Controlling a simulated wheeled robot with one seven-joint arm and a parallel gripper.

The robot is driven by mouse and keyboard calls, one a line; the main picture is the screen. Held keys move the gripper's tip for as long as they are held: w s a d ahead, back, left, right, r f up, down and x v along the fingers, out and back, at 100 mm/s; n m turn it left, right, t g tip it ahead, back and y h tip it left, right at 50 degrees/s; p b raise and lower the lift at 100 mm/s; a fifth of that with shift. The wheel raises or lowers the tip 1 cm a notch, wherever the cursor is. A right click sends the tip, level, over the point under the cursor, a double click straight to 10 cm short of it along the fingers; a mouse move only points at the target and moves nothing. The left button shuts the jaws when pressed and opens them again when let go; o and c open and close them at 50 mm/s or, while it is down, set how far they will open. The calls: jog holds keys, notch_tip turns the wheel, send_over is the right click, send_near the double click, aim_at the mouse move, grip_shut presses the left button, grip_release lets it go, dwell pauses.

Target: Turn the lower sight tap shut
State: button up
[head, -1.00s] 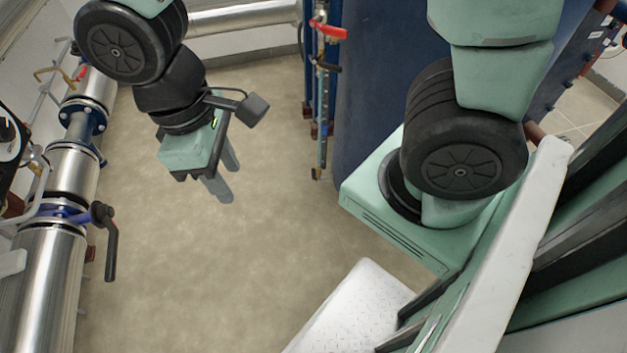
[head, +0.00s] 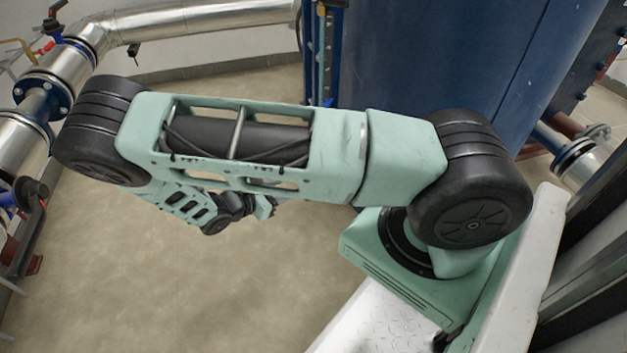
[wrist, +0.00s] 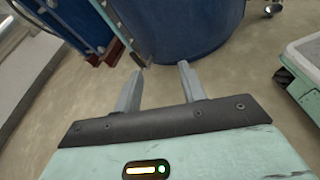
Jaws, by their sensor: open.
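The sight gauge (head: 326,55) is a narrow upright strip on a blue frame beside the big blue vessel in the head view. My arm crosses in front of its lower end there. In the wrist view the gauge strip (wrist: 92,22) runs down along the vessel's left side, ending just beyond my left fingertip. I cannot make out the lower sight tap or its lever in either current view. My gripper (wrist: 160,68) is open and empty, its two grey fingers pointing toward the foot of the vessel.
The blue vessel (head: 440,60) fills the back right, and its rounded base (wrist: 190,30) lies ahead of the fingers. Reddish-brown feet (wrist: 113,52) stand left of it. Silver pipes (head: 190,22) with valves run along the left and back. The floor (head: 130,270) in between is clear.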

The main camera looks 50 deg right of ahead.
jog(key=w+d+f+n+t+h+b, duration=0.2)
jog(key=d+f+b, duration=0.1)
jog(key=f, duration=0.3)
jog(key=w+d+f+n+t+h+b, duration=0.1)
jog(key=w+d+f+n+t+b, duration=0.1)
jog(key=d+f+n+b, duration=0.3)
jog(key=shift+m+t+h, duration=0.3)
jog(key=shift+m+t, duration=0.2)
jog(key=shift+m, duration=0.3)
jog(key=shift+w+f+b+x, duration=0.25)
jog(key=shift+b+x, duration=0.75)
jog(key=shift+x, duration=1.75)
jog(key=shift+w+f+b+x, duration=0.2)
jog(key=shift+b+x, duration=0.8)
jog(key=shift+x, duration=1.75)
jog(key=shift+w+f+b+x, duration=0.25)
jog(key=shift+b+x, duration=0.75)
jog(key=shift+x, duration=1.75)
jog(key=shift+a, duration=0.15)
jog(key=shift+c, duration=0.3)
grip_shut()
